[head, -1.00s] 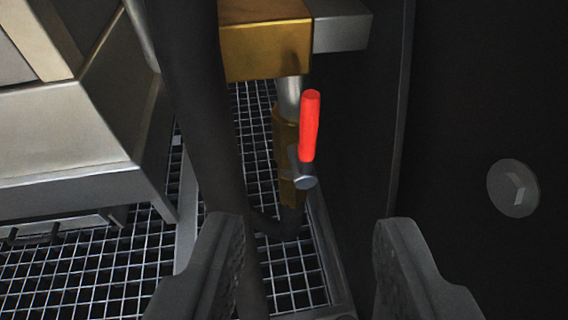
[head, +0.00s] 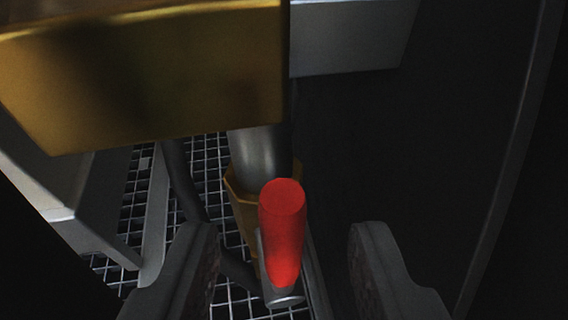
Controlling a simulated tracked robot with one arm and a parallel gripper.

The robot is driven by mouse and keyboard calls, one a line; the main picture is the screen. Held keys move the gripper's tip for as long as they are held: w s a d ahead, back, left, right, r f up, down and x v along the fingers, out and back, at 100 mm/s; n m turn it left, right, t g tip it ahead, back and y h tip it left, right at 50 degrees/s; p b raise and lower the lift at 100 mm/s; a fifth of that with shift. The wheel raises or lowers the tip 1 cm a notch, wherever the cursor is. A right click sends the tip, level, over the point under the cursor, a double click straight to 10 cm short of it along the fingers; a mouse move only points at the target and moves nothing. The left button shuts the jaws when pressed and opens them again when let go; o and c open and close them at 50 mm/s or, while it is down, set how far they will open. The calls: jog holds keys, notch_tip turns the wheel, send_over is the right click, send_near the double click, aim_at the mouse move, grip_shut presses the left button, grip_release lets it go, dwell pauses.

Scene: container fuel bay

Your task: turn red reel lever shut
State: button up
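The red reel lever (head: 282,232) is a red cylindrical handle in the lower middle of the head view. Its lower end joins a grey metal pivot (head: 284,298) on a brass valve body (head: 240,190) under a grey pipe (head: 258,155). My gripper (head: 284,250) is open, one finger on each side of the lever in the picture. Gaps show between the lever and both fingers, and neither finger is seen touching it. I cannot tell whether the lever lies in depth between the fingertips. Part of the valve body is hidden behind the lever.
A large brass block (head: 150,75) hangs close at the upper left, with a grey block (head: 350,40) beside it. A dark hose (head: 185,180) runs left of the valve. A dark panel (head: 420,160) fills the right. Metal grating (head: 205,160) lies below.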

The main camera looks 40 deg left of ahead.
jog(key=shift+x, duration=1.5)
jog(key=shift+r, duration=0.1)
jog(key=shift+c, duration=0.3)
